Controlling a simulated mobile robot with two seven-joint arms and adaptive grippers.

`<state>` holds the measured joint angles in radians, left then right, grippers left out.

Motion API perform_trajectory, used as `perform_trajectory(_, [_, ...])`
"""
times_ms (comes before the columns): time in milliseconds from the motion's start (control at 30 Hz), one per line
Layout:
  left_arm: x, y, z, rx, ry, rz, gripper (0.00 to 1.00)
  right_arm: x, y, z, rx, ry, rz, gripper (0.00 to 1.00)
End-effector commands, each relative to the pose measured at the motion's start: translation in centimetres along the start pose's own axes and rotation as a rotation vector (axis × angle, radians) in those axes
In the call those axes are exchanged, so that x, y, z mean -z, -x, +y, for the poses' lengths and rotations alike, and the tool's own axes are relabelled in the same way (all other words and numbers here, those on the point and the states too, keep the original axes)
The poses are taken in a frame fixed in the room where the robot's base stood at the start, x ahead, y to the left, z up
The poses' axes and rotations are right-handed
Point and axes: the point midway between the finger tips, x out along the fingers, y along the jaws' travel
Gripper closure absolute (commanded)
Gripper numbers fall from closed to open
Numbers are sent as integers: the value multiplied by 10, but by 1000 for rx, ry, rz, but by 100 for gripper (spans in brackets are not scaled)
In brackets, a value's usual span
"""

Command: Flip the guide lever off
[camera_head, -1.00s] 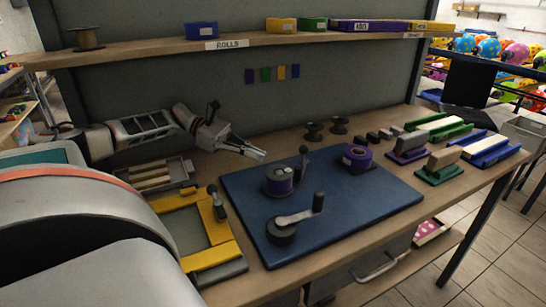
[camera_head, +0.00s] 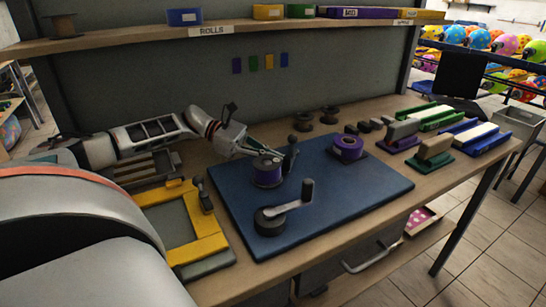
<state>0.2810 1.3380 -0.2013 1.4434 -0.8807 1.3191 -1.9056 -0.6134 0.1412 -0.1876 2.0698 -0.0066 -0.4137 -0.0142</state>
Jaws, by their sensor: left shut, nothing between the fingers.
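A blue board (camera_head: 330,215) lies on the wooden workbench. On it stand a spool wound with purple (camera_head: 267,174), an upright dark lever with a round knob (camera_head: 291,153) just behind and right of the spool, and a grey crank arm (camera_head: 285,210) on a dark round base in front. I take the upright one for the guide lever. My left gripper (camera_head: 266,151) is shut and empty, reaching from the left above and behind the spool, close to the lever. I cannot tell whether it touches the lever. My right gripper is not in view.
A purple roll (camera_head: 348,148) stands at the board's back right. A yellow frame (camera_head: 183,222) lies left of the board. Stamp-like blocks (camera_head: 434,150) and trays sit on the right of the bench. A shelf (camera_head: 230,36) runs above the back.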

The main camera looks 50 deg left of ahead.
Motion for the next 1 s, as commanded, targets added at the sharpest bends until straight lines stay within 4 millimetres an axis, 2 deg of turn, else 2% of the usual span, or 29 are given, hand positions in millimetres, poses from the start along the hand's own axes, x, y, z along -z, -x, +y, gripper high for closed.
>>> perform_trajectory(167, [-7,-14,-8,2,-4,-4,100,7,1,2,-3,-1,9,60])
perform_trajectory(300, [-7,-31,-12,3,1,-1,100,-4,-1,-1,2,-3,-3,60])
perform_trajectory(400, [-9,-34,-12,0,1,1,100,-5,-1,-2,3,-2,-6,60])
perform_trajectory(767, [-10,-31,-12,-1,1,1,100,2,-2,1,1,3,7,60])
perform_trajectory(1000, [-9,-8,-12,-1,3,4,100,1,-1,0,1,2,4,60])
